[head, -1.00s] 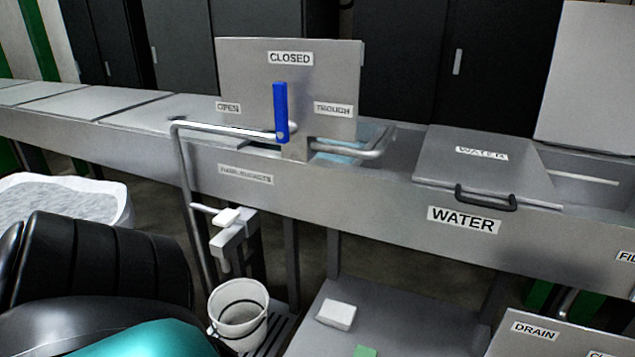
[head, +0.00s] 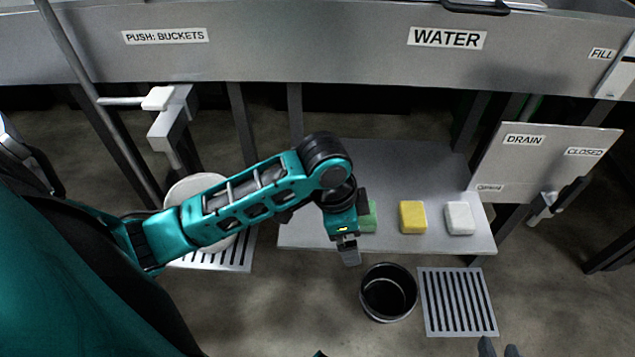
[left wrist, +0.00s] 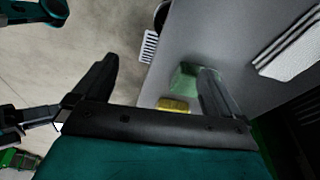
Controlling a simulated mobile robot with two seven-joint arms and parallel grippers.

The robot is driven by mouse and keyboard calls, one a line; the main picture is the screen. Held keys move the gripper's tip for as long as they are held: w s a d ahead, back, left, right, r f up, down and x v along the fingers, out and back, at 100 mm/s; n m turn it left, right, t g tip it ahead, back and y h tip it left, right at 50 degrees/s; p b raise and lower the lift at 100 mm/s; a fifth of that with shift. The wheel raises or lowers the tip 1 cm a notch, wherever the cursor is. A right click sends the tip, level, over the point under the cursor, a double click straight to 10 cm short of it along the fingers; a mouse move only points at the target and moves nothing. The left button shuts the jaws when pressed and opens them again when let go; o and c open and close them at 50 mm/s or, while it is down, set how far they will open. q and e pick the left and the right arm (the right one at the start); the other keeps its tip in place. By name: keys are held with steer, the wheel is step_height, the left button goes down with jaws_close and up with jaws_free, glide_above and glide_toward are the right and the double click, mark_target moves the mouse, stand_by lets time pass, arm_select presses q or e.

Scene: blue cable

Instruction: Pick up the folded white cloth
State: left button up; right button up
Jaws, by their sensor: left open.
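The folded white cloth (left wrist: 291,45) lies on the grey shelf at the upper right of the left wrist view. In the head view my left arm hides the place where it lies. My left gripper (head: 349,252) is open and empty, near the shelf's front edge beside a green block (head: 368,217). In the left wrist view the fingers (left wrist: 157,68) are spread. The right-hand finger overlaps the green block, and the cloth is beyond it, to the right. Two dark fingertips of my right gripper (head: 498,348) show apart at the bottom edge of the head view, with nothing between them.
A yellow block (head: 412,217) and a white block (head: 459,218) sit on the shelf (head: 300,236) to the right. A black bucket (head: 388,292) and a floor grate (head: 457,302) are in front. A steel trough (head: 300,45) runs above; a white bucket (head: 190,190) is partly behind my arm.

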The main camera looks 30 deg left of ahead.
arm_select(q)
steer(key=w+a+r+m+g+y, duration=0.1)
steer(key=w+a+r, duration=0.4)
steer(key=a, duration=0.2)
steer(key=w+a+r+g+y, duration=0.1)
steer(key=w+a+r, duration=0.45)
steer(key=a, duration=0.25)
step_height(320, 180, down, 8)
steer(key=shift+d+r+b, duration=0.1)
steer(key=shift+b, duration=1.1)
step_height(320, 180, down, 5)
steer(key=shift+s+f+b, duration=0.1)
steer(key=shift+f+b, duration=0.1)
steer(key=shift+b, duration=0.8)
steer(key=shift+r, duration=0.1)
steer(key=c, duration=1.1)
step_height(320, 180, up, 10)
steer(key=p, duration=0.3)
